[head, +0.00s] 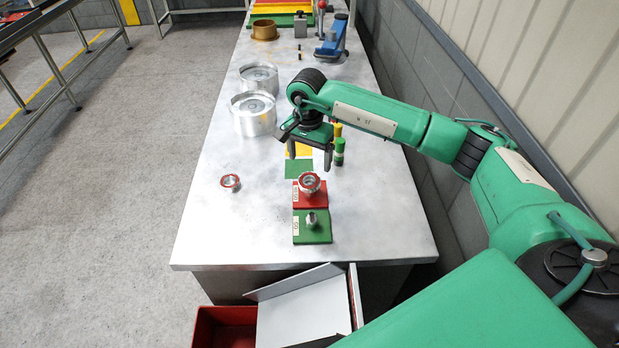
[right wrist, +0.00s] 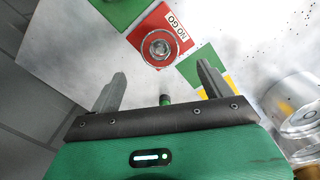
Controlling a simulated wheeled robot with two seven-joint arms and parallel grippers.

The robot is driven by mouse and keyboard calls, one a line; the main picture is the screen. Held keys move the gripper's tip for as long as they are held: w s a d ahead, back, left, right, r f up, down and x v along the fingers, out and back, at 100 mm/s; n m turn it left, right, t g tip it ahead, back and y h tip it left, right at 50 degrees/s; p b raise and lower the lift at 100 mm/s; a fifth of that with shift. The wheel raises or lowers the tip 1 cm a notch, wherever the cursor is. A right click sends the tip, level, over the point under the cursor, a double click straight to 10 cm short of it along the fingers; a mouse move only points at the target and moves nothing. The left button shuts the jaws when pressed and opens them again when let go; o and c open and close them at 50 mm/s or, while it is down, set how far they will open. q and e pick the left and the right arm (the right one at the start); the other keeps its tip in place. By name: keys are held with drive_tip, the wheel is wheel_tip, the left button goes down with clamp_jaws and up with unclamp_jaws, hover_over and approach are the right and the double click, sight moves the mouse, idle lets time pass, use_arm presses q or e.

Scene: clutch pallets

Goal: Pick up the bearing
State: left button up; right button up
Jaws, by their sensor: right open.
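Two small ring-shaped parts, silver with reddish edges, look like bearings. One bearing (head: 230,183) lies on the bare table at the left. The other bearing (head: 309,181) sits on the red NO GO plate (head: 301,201), and it also shows in the right wrist view (right wrist: 158,48). My right gripper (head: 309,158) is open and empty, above the table just behind the red plate. Its two fingers show in the right wrist view (right wrist: 158,78), apart from the bearing on the plate. My left gripper is not in view.
A green GO plate (head: 313,233) with a metal plug stands in front. Green and yellow pads (head: 299,169) lie below my gripper, with a green cylinder (head: 339,154) beside them. Two silver drums (head: 252,123) stand at the left. The table's front left is clear.

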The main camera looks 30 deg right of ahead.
sight(309, 182)
drive_tip(key=shift+f, duration=0.9)
drive_tip(key=shift+s+a+f+p, duration=0.1)
drive_tip(key=shift+f+p, duration=0.3)
drive_tip(key=shift+p, duration=0.2)
wheel_tip(309, 182, down, 4)
drive_tip(key=shift+s+a+r+p, duration=0.1)
drive_tip(key=shift+p, duration=1.15)
drive_tip(key=shift+f, duration=0.4)
drive_tip(key=c, duration=1.3)
drive_tip(key=shift+r, duration=0.15)
drive_tip(key=shift+r+b, duration=3.35)
drive_tip(key=shift+r, duration=6.45)
